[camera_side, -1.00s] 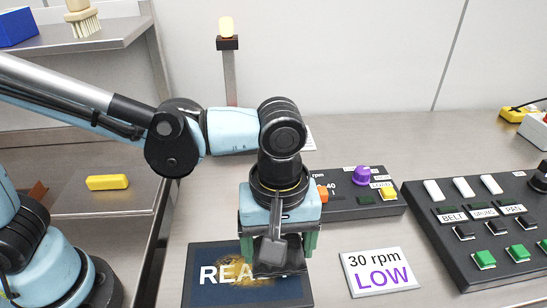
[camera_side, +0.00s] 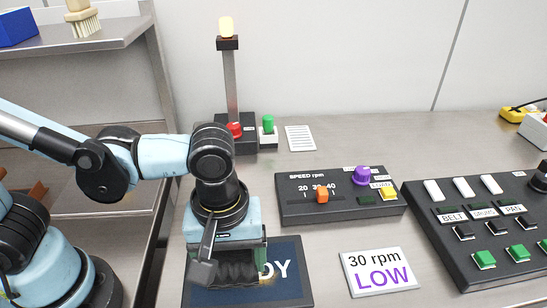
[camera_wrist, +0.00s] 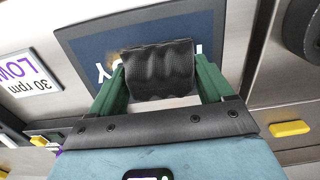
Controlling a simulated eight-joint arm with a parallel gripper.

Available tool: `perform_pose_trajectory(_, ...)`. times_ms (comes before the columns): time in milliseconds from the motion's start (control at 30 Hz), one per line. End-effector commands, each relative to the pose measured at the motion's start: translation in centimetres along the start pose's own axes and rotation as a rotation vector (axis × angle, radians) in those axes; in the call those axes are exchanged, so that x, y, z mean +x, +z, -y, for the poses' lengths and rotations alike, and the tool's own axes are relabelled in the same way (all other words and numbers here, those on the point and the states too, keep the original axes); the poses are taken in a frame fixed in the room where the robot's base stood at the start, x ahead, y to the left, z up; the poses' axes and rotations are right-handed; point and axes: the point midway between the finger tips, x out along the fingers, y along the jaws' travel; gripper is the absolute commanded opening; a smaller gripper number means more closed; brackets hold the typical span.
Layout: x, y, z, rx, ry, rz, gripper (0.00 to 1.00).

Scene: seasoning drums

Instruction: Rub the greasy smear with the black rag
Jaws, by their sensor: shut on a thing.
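My gripper (camera_side: 226,258) is shut on the black rag (camera_side: 238,274), low over the dark blue sign panel (camera_side: 290,291). In the wrist view the bunched, ribbed rag (camera_wrist: 160,68) sits between my two green fingers. The ochre greasy smear (camera_wrist: 117,50) shows on the panel just beside the rag there, partly covered. In the side view my gripper and the rag hide the smear and most of the lettering; only "DY" is readable. I cannot tell whether the rag touches the panel.
A speed box with an orange selector (camera_side: 322,195) stands behind. A white "30 rpm LOW" card (camera_side: 379,272) lies right of the panel. A button console (camera_side: 480,225) is at far right. A red button box (camera_side: 235,130) stands at the back. A yellow block (camera_wrist: 290,129) shows in the wrist view.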

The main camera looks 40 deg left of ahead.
Motion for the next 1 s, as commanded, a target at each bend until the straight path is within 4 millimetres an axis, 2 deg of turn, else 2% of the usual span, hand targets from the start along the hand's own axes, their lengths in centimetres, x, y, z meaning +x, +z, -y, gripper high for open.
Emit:
perform_pose_trajectory(433, 0.0, 0.0, 3.7, 0.0, -0.001, 0.0, 0.52)
perform_pose_trajectory(1000, 0.0, 0.0, -1.4, 0.001, 0.0, 0.0, 0.52)
